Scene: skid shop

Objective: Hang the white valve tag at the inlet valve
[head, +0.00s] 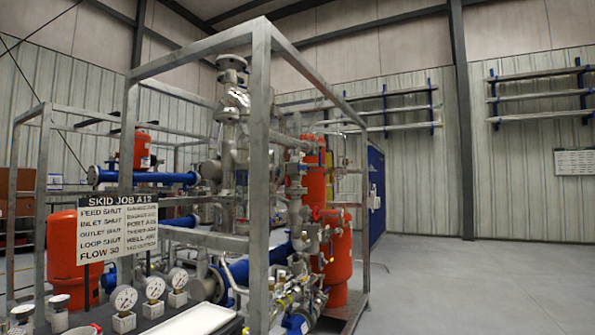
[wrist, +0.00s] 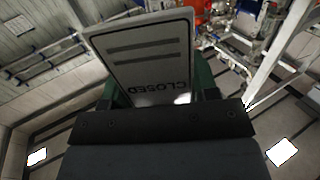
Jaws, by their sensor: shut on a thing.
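My gripper (wrist: 158,98) is shut on the white valve tag (wrist: 148,62) in the wrist view. The tag is a flat plate with a dark border, two dark bars and the word CLOSED, which reads upside down. Its lower end is at the jaws and the rest stands out beyond them, clear of other things. My gripper and the tag do not show in the head view. Several valves and pipes (head: 305,240) crowd the skid in the head view; I cannot tell which is the inlet valve.
A grey steel frame (head: 260,180) surrounds the skid, with a post in front of the piping. A sign (head: 117,227) reads SKID JOB A12, with INLET SHUT among its lines. Gauges (head: 154,289) and a white tray (head: 190,322) are at the front. Open floor (head: 480,285) lies right.

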